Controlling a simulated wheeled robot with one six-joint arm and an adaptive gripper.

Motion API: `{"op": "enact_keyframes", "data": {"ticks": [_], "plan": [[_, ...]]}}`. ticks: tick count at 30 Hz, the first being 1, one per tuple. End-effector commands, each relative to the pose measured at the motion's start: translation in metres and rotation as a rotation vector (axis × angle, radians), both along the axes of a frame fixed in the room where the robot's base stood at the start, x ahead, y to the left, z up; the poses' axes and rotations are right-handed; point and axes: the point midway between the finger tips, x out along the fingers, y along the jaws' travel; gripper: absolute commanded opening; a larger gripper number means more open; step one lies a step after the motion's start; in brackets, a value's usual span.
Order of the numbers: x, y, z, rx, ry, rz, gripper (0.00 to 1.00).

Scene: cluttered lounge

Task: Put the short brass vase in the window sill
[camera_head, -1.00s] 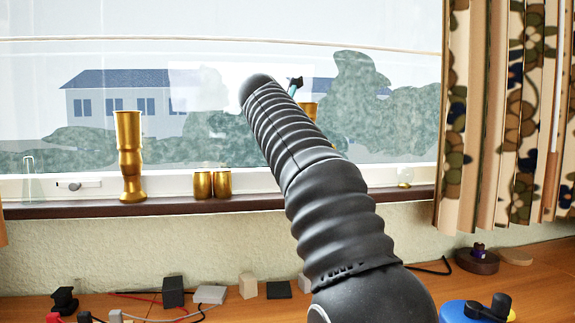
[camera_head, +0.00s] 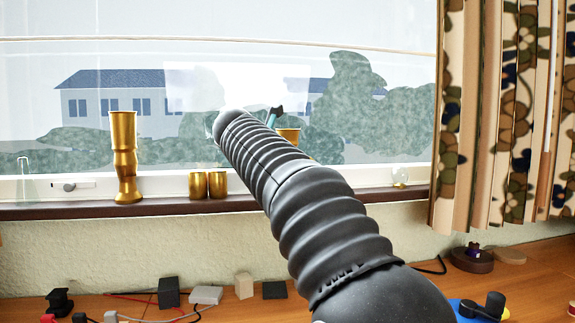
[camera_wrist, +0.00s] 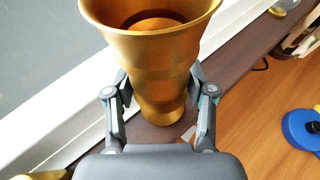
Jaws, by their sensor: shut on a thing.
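My gripper (camera_wrist: 158,85) is shut on a brass vase (camera_wrist: 155,50) with a flared rim, its fingers on both sides of the body. In the wrist view the vase looks upright over the dark window sill (camera_wrist: 232,68); I cannot tell whether its base touches. In the head view only the top of this vase (camera_head: 289,134) shows, above the arm, which hides the rest and most of the gripper. The sill (camera_head: 60,211) runs below the window. A tall brass vase (camera_head: 124,160) and two short brass cups (camera_head: 197,184) (camera_head: 217,184) stand on its left part.
A glass flask (camera_head: 24,185) is at the sill's far left and a small round glass item (camera_head: 400,177) at its right. A patterned curtain (camera_head: 490,130) hangs at the right. Small blocks and cables lie on the wooden surface (camera_head: 240,312) below.

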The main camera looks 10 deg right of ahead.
Motion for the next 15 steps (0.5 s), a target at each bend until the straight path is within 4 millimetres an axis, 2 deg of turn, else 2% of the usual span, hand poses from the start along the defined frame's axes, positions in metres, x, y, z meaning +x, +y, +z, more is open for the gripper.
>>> {"op": "enact_keyframes", "data": {"ticks": [9,10,12,15], "plan": [[-0.0005,-0.0004,-0.0006,-0.001,-0.003,0.000,0.00],[0.0002,-0.0001,-0.0024,0.000,0.000,0.000,0.62],[0.0002,-0.0001,-0.0023,0.000,0.000,0.000,0.79],[0.0002,-0.0002,-0.0022,0.000,0.000,0.000,0.80]]}}
